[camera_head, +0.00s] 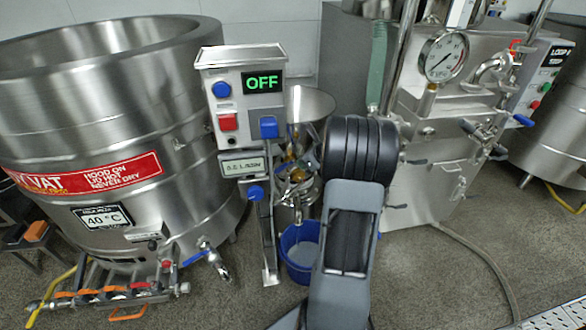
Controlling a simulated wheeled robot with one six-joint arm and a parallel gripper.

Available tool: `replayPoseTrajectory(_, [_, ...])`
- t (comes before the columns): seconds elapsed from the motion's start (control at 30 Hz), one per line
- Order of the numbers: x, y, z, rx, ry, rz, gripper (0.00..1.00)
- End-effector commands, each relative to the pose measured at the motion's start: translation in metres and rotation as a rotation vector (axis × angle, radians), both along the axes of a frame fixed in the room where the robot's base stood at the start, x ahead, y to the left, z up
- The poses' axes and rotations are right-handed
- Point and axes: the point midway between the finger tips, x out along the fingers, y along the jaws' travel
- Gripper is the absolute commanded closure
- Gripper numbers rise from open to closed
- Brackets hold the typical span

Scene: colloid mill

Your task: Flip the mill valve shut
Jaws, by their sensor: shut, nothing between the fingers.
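The mill stands behind the control post, with a steel hopper (312,102) on top and metal and brass-coloured fittings (294,150) below. A small metal valve or spout fitting (296,176) shows low on the mill, above a blue bucket (301,248). Its handle position is too small and cluttered to tell. My arm (345,245) rises in front, just right of the mill, and covers part of its right side. My gripper is not visible; the black arm joint hides whatever lies behind it.
A control post (240,110) reading OFF stands close left of the mill. A large steel vat (90,110) with low pipework fills the left. A steel machine with a gauge (442,56) stands right. A hose (480,260) crosses the otherwise open floor at right.

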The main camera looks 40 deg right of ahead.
Motion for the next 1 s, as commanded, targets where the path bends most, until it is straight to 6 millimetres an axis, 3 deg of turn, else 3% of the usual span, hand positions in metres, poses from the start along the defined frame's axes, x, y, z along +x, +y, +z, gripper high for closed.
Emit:
replayPoseTrajectory(0.5, [0.052,0.015,-0.055,0.015,0.001,-0.015,1.0])
replayPoseTrajectory(1.0, [0.066,0.019,-0.067,0.014,0.001,-0.016,1.0])
